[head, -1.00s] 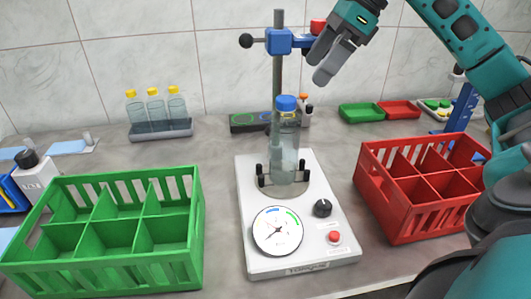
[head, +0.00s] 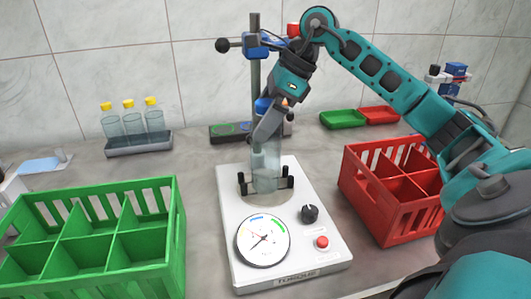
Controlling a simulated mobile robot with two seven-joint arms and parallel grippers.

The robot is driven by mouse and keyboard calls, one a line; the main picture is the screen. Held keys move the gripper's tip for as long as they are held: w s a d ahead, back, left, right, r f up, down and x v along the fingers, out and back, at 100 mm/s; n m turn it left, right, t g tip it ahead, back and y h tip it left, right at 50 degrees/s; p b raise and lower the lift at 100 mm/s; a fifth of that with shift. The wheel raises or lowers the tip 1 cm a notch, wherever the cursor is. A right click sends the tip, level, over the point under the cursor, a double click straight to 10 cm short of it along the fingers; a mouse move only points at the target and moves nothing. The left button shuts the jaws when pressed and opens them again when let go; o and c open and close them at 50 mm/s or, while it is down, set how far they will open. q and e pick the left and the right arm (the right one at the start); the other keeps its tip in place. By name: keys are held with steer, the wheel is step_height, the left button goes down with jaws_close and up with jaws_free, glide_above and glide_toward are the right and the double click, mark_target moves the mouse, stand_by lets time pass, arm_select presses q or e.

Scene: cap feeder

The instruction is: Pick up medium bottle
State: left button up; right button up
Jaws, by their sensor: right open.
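The medium bottle (head: 267,176) is clear with a blue cap (head: 263,105). It stands upright between the black posts of the white torque tester (head: 305,262). My right gripper (head: 263,138) points down at the bottle's upper part, and its fingers hide much of the neck and body. It is open around or in front of the bottle; I cannot tell which. My left gripper is out of view.
A green divided crate (head: 178,215) stands at left and a red divided crate (head: 352,185) at right, both with empty compartments visible. Several yellow-capped bottles (head: 133,123) stand in a rack behind. A vertical post (head: 256,70) with a blue clamp rises behind the tester.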

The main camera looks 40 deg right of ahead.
steer(key=shift+w+a+f, duration=0.15)
steer(key=shift+a+f, duration=0.1)
steer(key=shift+f, duration=0.35)
steer(key=shift+c, duration=0.5)
steer(key=shift+r, duration=0.1)
jaws_close()
